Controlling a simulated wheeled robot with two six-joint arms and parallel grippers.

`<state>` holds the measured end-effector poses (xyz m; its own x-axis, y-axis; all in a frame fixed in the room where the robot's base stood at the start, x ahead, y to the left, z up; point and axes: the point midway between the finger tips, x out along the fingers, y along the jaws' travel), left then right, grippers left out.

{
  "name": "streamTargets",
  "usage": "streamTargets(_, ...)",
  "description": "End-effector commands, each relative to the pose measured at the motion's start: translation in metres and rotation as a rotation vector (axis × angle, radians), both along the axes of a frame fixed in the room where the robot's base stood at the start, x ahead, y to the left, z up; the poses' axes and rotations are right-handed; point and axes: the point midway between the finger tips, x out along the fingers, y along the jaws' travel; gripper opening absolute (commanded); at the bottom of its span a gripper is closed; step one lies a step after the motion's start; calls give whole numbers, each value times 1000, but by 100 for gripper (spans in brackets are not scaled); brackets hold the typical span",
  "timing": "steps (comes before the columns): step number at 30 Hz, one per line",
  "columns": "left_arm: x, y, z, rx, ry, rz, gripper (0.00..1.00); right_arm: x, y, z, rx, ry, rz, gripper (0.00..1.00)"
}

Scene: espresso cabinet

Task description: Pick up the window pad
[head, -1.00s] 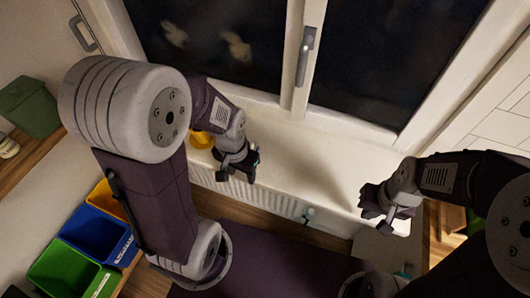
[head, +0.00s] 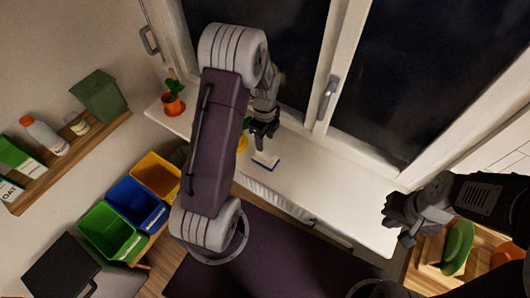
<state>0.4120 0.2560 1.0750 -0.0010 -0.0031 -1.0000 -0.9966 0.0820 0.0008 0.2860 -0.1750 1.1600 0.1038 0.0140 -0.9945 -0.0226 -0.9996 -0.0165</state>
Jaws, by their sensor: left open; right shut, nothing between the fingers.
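A small pale pad with a dark blue edge (head: 265,161), which looks like the window pad, lies on the white window sill (head: 325,185). My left gripper (head: 263,146) is open just above and behind it in the picture, with its fingers pointing down. I cannot tell whether the fingers touch the pad. My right gripper (head: 398,238) is shut and empty near the right end of the sill, well apart from the pad.
A yellow object (head: 242,143) is partly hidden behind my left arm. A potted plant (head: 172,104) stands at the sill's left end. The window handle (head: 327,97) sticks out above. Green, blue (head: 137,203) and yellow bins stand left. The middle sill is clear.

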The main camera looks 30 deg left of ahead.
Motion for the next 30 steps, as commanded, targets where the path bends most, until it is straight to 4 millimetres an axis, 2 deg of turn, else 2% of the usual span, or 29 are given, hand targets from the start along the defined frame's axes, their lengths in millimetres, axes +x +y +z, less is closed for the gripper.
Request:
streamTargets(9, -1, -1, -38, 0, 1, 2, 49, 0, 0, 13, 0, 0, 0, 0)
streamTargets(14, -1, 0, -44, -1, 2, 3, 49, 0, 0, 17, 0, 0, 0, 0)
streamTargets(18, -1, 0, -64, -1, 5, 3, 49, 0, 0, 33, 0, 0, 0, 0)
streamTargets(22, 0, 0, -85, -1, 2, 3, 49, 0, 0, 37, 0, 0, 0, 0)
streamTargets(25, 0, 0, -92, 0, 0, 4, 49, 0, 0, 37, 0, 0, 0, 0)
streamTargets(30, 1, 0, -92, 0, -2, 4, 49, 0, 0, 36, 0, 0, 0, 0)
